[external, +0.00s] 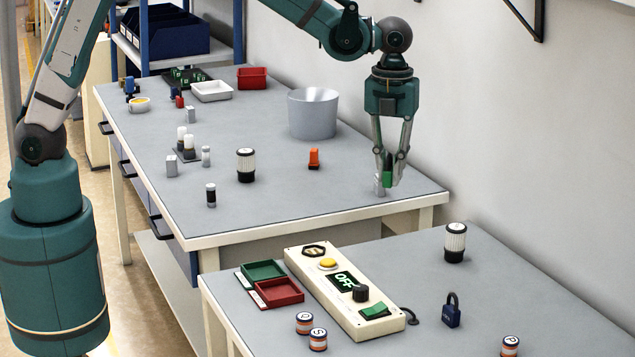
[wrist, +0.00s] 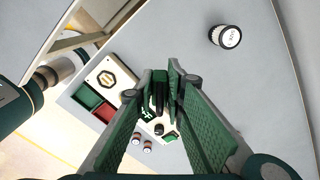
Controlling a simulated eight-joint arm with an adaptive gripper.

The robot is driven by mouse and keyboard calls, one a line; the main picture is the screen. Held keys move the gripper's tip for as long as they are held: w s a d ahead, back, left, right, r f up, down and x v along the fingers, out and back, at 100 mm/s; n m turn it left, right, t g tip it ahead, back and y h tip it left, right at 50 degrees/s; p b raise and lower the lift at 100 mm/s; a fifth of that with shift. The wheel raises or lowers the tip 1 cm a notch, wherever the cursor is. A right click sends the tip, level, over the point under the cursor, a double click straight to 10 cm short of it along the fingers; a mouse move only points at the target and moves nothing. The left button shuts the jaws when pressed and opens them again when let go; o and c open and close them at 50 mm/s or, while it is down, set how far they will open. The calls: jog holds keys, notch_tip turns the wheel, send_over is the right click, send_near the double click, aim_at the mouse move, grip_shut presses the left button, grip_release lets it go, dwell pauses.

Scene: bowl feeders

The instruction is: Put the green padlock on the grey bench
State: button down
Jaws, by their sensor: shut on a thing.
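My gripper (external: 388,180) is shut on the green padlock (external: 388,172). In the external view it shows in front of the right end of the far grey bench (external: 270,200), fingers pointing down. In the wrist view the padlock shows as a dark green block (wrist: 160,92) between the fingertips (wrist: 163,76); its shackle cannot be made out. A small grey piece (external: 379,187) shows just below the padlock; I cannot tell whether they touch. The wrist view looks down over the near grey-topped bench (external: 480,310), so the padlock appears held in the air.
The near bench carries a control panel (external: 345,295), red and green trays (external: 278,292), a blue padlock (external: 452,310), a black-and-white canister (external: 455,243) and striped cans. The far bench holds a bucket (external: 313,113), an orange item (external: 314,158) and several small parts. A wall stands behind.

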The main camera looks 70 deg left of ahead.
send_over(396, 273)
notch_tip(396, 273, down, 9)
jog(key=shift+m, duration=0.4)
jog(key=shift+a+f, duration=0.1)
dwell(0.4)
jog(key=shift+f+b, duration=0.35)
jog(key=shift+f, duration=2.65)
jog(key=shift+f, duration=1.9)
jog(key=shift+f+b, duration=0.15)
jog(key=shift+b, duration=0.25)
